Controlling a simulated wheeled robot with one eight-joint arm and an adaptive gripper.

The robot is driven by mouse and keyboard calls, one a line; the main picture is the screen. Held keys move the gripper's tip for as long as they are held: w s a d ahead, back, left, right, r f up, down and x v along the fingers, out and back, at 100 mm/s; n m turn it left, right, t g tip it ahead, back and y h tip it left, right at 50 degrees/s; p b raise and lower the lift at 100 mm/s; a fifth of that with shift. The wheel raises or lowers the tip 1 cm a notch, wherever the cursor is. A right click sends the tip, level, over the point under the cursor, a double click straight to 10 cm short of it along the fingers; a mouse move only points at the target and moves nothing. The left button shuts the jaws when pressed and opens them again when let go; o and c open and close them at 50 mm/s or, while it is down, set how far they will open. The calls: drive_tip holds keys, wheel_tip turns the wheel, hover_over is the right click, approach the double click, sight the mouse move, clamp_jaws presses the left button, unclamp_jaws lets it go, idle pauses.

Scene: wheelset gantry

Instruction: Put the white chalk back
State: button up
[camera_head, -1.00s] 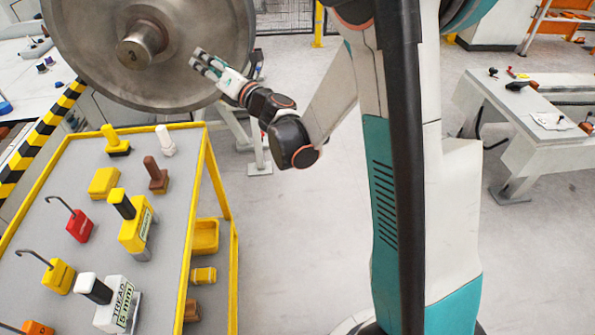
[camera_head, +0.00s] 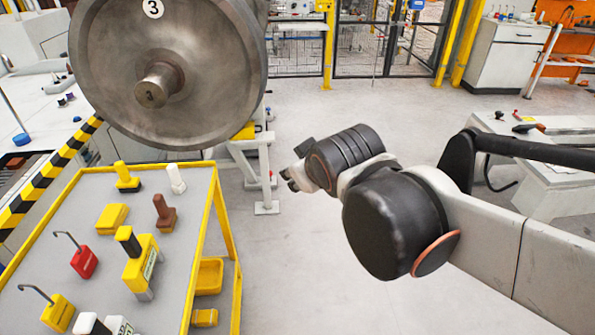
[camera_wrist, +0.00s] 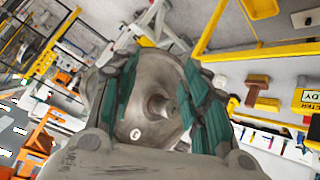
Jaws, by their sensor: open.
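A small white upright piece, which looks like the white chalk (camera_head: 176,179), stands at the far right corner of the cart top (camera_head: 200,190). My gripper (camera_head: 290,180) is right of the cart, in front of the floor and apart from the chalk. It is partly hidden behind my wrist. In the wrist view the teal fingers of my gripper (camera_wrist: 160,92) are spread, with nothing held between them. The wheel shows beyond them. I cannot make out the chalk clearly in the wrist view.
A large steel wheel (camera_head: 215,90) with a number 3 disc stands behind the cart. A brown stamp (camera_head: 164,213), a yellow block (camera_head: 111,217), a yellow-black tool (camera_head: 126,178) and a red hooked block (camera_head: 84,262) stand on the cart. Open floor lies to its right.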

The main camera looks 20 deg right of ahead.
drive_tip(key=s+a+f+m+g+y, duration=0.1)
drive_tip(key=s+a+f+m+g, duration=0.1)
drive_tip(key=s, duration=0.7)
wheel_tip(320, 180, down, 2)
drive_tip(key=shift+a+f+m+g+y, duration=0.1)
drive_tip(key=shift+a+m+g+y, duration=0.3)
drive_tip(key=shift+a, duration=0.3)
